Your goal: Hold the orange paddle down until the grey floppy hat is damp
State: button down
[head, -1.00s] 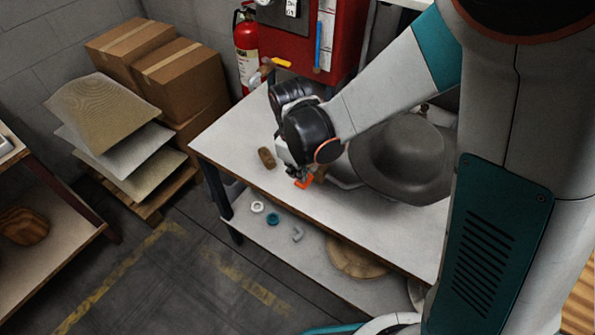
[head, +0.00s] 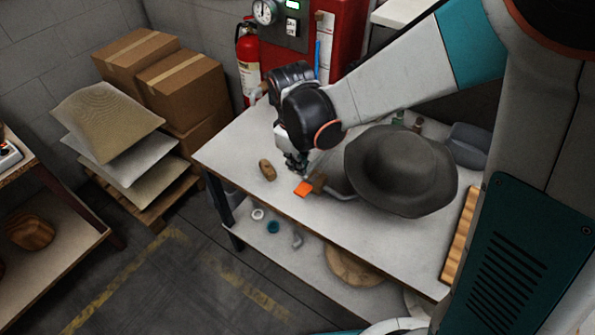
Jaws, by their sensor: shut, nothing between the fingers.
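The orange paddle (head: 303,189) sits near the table's front edge, beside a small brown block and a pale curved bar. The grey floppy hat (head: 400,168) rests brim out to the right of the paddle; I cannot tell from its colour whether it is damp. My gripper (head: 298,166) is shut and empty, pointing down just behind and above the paddle. A small gap seems to show between fingertips and paddle, but I cannot tell for sure whether they touch.
A brown brush-like piece (head: 267,170) lies left of my gripper on the white table (head: 235,150). A red cabinet (head: 345,45) with a gauge (head: 265,11) stands behind, beside a fire extinguisher (head: 248,62). A wooden slatted piece (head: 459,236) lies at the right.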

notch_tip(320, 180, up, 6)
jog(key=p, duration=0.1)
jog(key=shift+w+d+r+p, duration=0.15)
jog(key=shift+w+r+p, duration=0.05)
jog(key=shift+r+p, duration=0.1)
dwell(0.3)
